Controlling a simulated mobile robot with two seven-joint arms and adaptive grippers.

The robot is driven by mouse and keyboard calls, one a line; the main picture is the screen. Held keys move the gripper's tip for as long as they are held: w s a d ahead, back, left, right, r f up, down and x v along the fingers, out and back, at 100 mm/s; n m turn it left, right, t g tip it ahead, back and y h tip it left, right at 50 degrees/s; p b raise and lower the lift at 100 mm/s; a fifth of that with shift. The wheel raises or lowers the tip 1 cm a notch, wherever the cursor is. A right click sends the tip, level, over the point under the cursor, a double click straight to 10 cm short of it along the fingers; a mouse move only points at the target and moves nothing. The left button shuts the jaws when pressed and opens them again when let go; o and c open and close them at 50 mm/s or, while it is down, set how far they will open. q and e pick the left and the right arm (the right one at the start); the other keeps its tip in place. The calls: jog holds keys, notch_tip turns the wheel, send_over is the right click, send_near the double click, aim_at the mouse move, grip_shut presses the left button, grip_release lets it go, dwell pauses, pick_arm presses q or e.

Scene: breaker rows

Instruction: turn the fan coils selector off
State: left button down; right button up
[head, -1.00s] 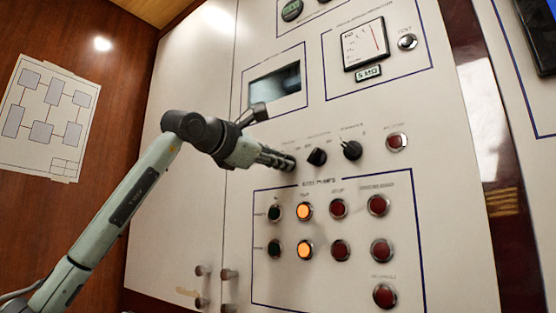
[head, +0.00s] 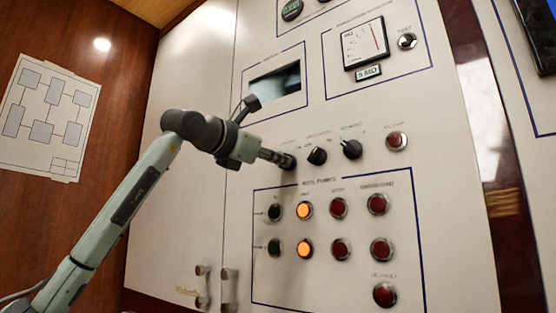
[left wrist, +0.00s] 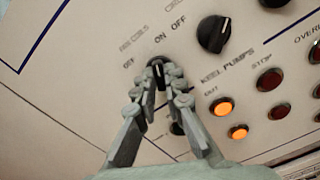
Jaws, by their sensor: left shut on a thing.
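The fan coils selector (left wrist: 158,72) is a small black knob with a pale mark, on the light panel in the left wrist view. The words OFF, to its left, and ON, above it, are printed there. In the head view it is the leftmost of the row of three, mostly hidden by my gripper. My left gripper (left wrist: 164,80) is shut on this knob, one finger on each side. In the head view the left gripper (head: 284,160) reaches it from the left. The fingers cover much of the knob, so I cannot tell its exact setting. My right gripper is not in view.
Two more black selectors, the middle one (head: 317,156) and the right one (head: 351,149), sit close by. A red button (head: 396,141) is further right. Below are the keel pumps buttons, with two lit orange lamps (head: 304,210). A dark display (head: 275,84) is above.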

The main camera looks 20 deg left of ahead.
pick_arm(q)
jog(key=shift+n+b, duration=0.95)
jog(key=shift+n, duration=6.25)
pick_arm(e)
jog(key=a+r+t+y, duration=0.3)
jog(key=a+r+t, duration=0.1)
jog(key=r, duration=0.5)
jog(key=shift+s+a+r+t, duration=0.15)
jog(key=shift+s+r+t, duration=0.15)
pick_arm(q)
jog(key=c, duration=1.6)
grip_release()
jog(key=shift+s+a, duration=0.1)
jog(key=v, duration=1.1)
jog(key=shift+s, duration=0.4)
